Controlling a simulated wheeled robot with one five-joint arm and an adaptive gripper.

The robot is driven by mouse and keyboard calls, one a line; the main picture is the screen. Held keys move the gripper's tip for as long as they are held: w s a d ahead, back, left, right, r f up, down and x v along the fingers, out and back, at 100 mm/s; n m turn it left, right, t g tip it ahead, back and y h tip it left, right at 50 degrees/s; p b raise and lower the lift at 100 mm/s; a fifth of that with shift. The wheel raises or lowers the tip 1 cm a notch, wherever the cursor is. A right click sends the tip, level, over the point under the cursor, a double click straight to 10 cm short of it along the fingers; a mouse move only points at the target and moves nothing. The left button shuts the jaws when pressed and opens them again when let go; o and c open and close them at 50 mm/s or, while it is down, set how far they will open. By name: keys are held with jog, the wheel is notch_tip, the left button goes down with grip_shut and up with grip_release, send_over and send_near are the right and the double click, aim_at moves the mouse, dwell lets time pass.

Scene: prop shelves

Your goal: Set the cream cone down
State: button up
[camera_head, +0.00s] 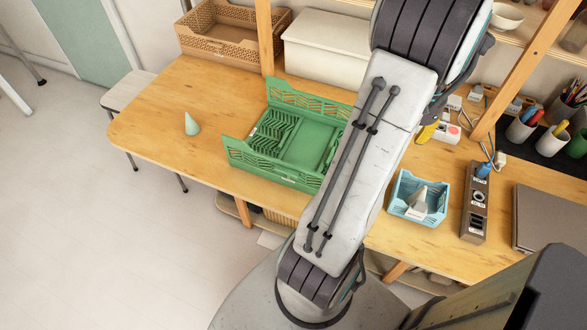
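A pale, off-white cone-like piece (417,201) lies in the small light blue basket (400,211) right of my arm. It looks tilted, and its exact shape is too small to tell. It may be the cream cone, but I cannot be sure. A pale mint-green cone (192,125) stands upright on the left part of the wooden table (160,98). My gripper is not in view; my arm rises through the middle and leaves at the top. What the gripper holds, if anything, is hidden.
A green crate (306,183) with a slotted rack stands mid-table, partly behind my arm. A brown device (475,212), laptop (550,218) and pen cups (522,126) crowd the right. A tan basket (222,42) and white box (330,50) are behind. The table's left is mostly clear.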

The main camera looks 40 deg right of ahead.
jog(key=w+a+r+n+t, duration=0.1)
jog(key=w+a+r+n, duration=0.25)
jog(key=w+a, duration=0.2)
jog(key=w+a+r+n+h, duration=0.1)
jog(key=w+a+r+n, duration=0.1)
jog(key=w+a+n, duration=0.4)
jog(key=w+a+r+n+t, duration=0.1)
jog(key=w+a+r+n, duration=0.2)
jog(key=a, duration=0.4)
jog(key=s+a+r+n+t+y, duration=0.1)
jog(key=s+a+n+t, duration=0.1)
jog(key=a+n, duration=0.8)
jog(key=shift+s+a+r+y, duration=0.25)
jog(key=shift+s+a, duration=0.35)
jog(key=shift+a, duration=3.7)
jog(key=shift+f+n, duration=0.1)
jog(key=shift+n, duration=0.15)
